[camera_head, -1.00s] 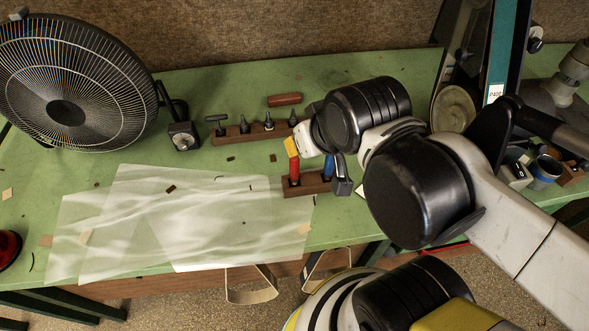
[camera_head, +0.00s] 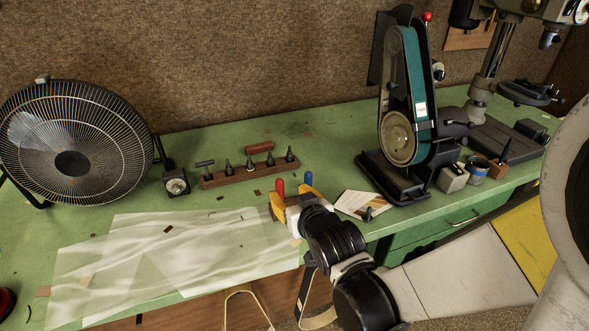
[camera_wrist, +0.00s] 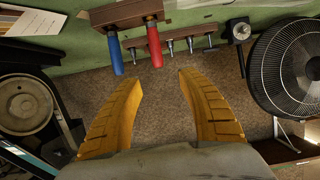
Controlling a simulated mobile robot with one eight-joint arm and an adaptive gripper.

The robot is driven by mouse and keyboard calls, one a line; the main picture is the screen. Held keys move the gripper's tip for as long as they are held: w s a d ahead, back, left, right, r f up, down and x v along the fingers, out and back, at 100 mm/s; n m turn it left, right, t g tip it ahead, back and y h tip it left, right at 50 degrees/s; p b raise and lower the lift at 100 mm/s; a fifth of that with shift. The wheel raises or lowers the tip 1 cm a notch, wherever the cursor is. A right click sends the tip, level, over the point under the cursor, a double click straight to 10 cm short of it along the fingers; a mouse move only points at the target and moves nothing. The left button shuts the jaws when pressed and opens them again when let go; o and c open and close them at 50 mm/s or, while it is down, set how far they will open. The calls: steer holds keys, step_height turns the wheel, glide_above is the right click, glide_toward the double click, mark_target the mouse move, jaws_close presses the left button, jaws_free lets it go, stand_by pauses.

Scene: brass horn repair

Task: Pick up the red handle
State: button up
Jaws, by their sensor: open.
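The red handle (camera_head: 280,187) stands upright at the bench's front area; it also shows in the wrist view (camera_wrist: 154,46), its end just beyond the gap between my fingertips. The blue handle (camera_head: 309,178) stands to its right; in the wrist view it (camera_wrist: 115,52) lies left of the red one, outside the gap. Both sit in a brown wooden block (camera_wrist: 128,14), mostly hidden in the head view by my gripper. My gripper (camera_head: 293,196) has yellow fingers; in the wrist view they (camera_wrist: 160,79) are spread apart and empty. Contact with the red handle is not seen.
Behind is a wooden rack (camera_head: 247,176) with several dark-tipped tools. A fan (camera_head: 72,145) stands left and a belt sander (camera_head: 402,140) right. A translucent sheet (camera_head: 170,255) covers the front left of the green bench. A card (camera_head: 358,203) lies to the right.

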mark_target(281, 183)
steer(key=b+x, duration=0.1)
steer(key=x, duration=0.4)
steer(key=shift+w+f, duration=0.1)
steer(key=shift+w, duration=0.1)
steer(key=b+x, duration=0.2)
steer(key=x, duration=0.3)
steer(key=shift+w+d, duration=0.15)
steer(key=shift+c, duration=0.4)
jaws_close()
